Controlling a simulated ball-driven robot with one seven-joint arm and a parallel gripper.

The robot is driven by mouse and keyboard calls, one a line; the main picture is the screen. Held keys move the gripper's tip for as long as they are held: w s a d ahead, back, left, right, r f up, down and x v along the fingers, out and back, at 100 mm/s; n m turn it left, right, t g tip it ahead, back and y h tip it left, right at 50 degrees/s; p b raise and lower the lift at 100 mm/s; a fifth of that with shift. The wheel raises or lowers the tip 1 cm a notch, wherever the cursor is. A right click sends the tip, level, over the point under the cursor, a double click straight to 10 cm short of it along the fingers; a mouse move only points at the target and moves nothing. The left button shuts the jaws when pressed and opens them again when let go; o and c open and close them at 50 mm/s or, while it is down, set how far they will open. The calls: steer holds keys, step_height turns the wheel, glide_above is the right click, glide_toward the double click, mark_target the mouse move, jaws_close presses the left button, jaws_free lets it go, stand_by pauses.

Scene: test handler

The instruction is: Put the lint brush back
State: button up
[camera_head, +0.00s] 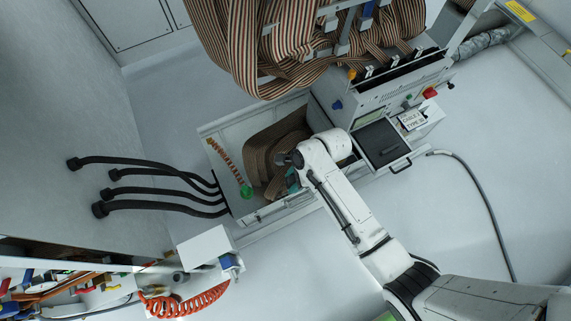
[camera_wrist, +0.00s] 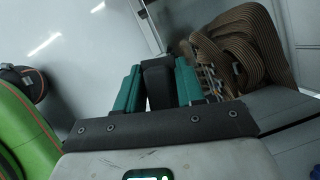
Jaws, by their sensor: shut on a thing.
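My gripper shows in the wrist view with two teal fingers (camera_wrist: 158,88) on either side of a dark block. The block is probably part of the lint brush (camera_wrist: 159,72); the rest of it is hidden or out of view. In the head view my gripper (camera_head: 292,181) is partly hidden by my wrist, over the open box of the test machine. I cannot make out the brush's full shape or which way its bristles face.
Brown ribbon cable (camera_head: 262,155) lies coiled in the machine's open box (camera_head: 222,150), beside a striped cable with a green end (camera_head: 246,191). Black hoses (camera_head: 150,162) stick out left. A tool rack (camera_head: 60,290) and white box (camera_head: 205,245) stand lower left.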

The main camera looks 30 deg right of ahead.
steer(key=shift+s+a+m, duration=0.25)
steer(key=shift+s+m, duration=0.3)
steer(key=shift+m, duration=0.05)
steer(key=shift+w+f+t, duration=0.1)
steer(key=shift+f+t, duration=0.05)
steer(key=shift+t, duration=0.15)
steer(key=w+d+f+b, duration=0.1)
steer(key=w+f+b, duration=0.2)
steer(key=w, duration=0.1)
steer(key=w+d+f+b, duration=0.1)
steer(key=w+f+b, duration=0.2)
steer(key=w+b, duration=0.1)
steer(key=w+d+f+b, duration=0.1)
steer(key=w+f+b, duration=0.2)
steer(key=w+b, duration=0.1)
steer(key=shift+w+f, duration=0.1)
steer(key=shift+w, duration=0.3)
steer(key=shift+w+f+b, duration=0.3)
steer(key=shift+f+b, duration=0.15)
step_height(320, 180, down, 3)
steer(key=shift+r+b, duration=0.1)
steer(key=shift+b, duration=0.65)
steer(key=shift+r, duration=0.1)
steer(key=shift+s, duration=0.1)
